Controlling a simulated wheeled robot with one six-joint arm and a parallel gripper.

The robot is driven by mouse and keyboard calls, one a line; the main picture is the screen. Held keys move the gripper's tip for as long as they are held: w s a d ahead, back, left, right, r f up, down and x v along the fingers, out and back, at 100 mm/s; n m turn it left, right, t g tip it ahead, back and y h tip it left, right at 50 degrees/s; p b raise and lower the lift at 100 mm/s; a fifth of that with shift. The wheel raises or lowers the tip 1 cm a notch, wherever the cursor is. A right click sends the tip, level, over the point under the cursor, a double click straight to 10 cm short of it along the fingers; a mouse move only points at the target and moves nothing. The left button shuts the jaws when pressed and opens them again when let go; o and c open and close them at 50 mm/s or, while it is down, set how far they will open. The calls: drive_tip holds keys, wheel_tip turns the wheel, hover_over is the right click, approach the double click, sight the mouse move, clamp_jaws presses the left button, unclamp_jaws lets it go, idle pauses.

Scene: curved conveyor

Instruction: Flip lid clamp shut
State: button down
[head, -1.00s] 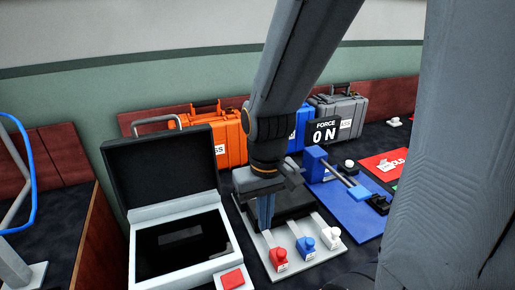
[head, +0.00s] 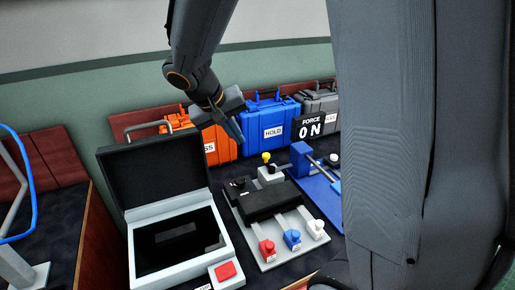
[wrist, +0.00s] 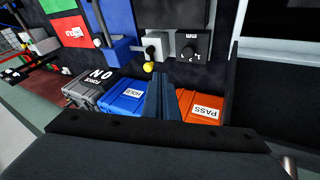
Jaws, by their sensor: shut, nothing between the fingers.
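No part is labelled as the lid clamp, so I cannot tell which one it is. A small grey block with a yellow-knobbed lever (head: 267,161) stands behind a black block (head: 272,205) on a grey plate (head: 245,235). The yellow knob (wrist: 148,66) also shows in the wrist view, near my fingertips. A box with its black lid (head: 155,175) raised stands at the left. A blue fixture (head: 301,160) with a metal rod is at the right. My gripper (head: 238,133) is shut and empty, raised in front of the orange and blue cases.
Orange (head: 215,142), blue (head: 270,120) and grey (head: 318,103) cases line the back. A black "FORCE 0 N" display (head: 310,127) stands before them. Red (head: 267,250), blue (head: 292,238) and white (head: 316,228) knobs sit at the plate's front. A red button (head: 226,271) is beside the box.

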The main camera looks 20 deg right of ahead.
drive_tip(key=w+r, duration=0.2)
drive_tip(key=shift+w+a+r+m+t+h, duration=0.1)
drive_tip(key=shift+w+m+t+h, duration=0.2)
drive_tip(key=shift+t, duration=0.1)
drive_tip(key=p+x, duration=0.3)
drive_tip(key=x, duration=1.7)
